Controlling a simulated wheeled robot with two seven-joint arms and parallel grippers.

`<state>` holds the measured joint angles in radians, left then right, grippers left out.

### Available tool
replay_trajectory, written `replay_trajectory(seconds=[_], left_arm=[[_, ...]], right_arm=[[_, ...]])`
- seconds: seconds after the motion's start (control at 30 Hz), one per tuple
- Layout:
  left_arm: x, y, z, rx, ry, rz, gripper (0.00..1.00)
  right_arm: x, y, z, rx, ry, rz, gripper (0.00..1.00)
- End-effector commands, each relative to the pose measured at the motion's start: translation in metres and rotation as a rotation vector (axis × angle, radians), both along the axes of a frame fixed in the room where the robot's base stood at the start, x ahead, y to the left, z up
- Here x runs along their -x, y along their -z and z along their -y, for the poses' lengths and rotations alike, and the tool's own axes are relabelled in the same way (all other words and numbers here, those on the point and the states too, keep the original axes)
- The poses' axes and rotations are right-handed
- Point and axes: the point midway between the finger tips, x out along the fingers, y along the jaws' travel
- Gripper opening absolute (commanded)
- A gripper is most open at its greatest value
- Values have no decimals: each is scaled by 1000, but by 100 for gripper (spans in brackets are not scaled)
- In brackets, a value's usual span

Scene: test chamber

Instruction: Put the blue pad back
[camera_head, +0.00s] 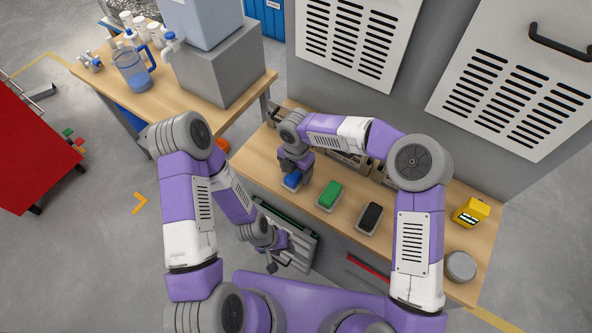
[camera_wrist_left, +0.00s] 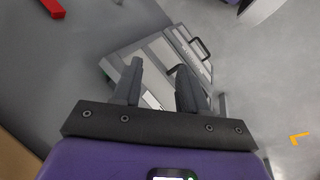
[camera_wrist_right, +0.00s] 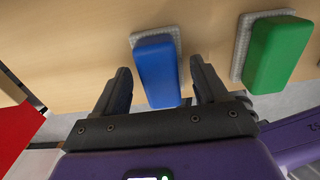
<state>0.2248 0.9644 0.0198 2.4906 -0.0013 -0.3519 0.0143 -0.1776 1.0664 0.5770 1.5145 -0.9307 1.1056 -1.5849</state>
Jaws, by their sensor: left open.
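The blue pad (camera_head: 292,180) sits on a light grey tray at the left end of the row on the wooden bench. In the right wrist view the blue pad (camera_wrist_right: 157,72) lies between the two fingers, with a visible gap on each side, and the tray's rim (camera_wrist_right: 140,36) shows behind it. My right gripper (camera_wrist_right: 160,75) is open and points down at the pad; in the head view its wrist partly covers the pad. My left gripper (camera_head: 272,266) is open and empty, low in front of the bench. It also shows in the left wrist view (camera_wrist_left: 155,75).
A green pad (camera_head: 330,194) and a black pad (camera_head: 371,217) sit on trays to the right. A yellow device (camera_head: 470,212) and a round grey tin (camera_head: 460,266) stand at the bench's right end. Vented cabinet doors (camera_head: 360,40) rise behind.

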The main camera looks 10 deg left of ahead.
Motion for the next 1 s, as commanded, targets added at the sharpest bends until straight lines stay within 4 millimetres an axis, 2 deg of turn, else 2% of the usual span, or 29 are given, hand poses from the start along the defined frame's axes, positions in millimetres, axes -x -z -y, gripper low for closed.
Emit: replay_trajectory(seconds=[0.23,0.37,0.8,1.0], left_arm=[[0,0,0,0,0,0,43],[0,-2,0,0,0,0,43],[0,-17,0,0,0,0,43],[0,-20,0,0,0,0,43]], right_arm=[[0,-1,0,0,0,0,72],[-1,-11,0,-1,1,3,72],[-1,-98,-1,-1,1,3,72],[0,-119,-1,-1,0,1,72]])
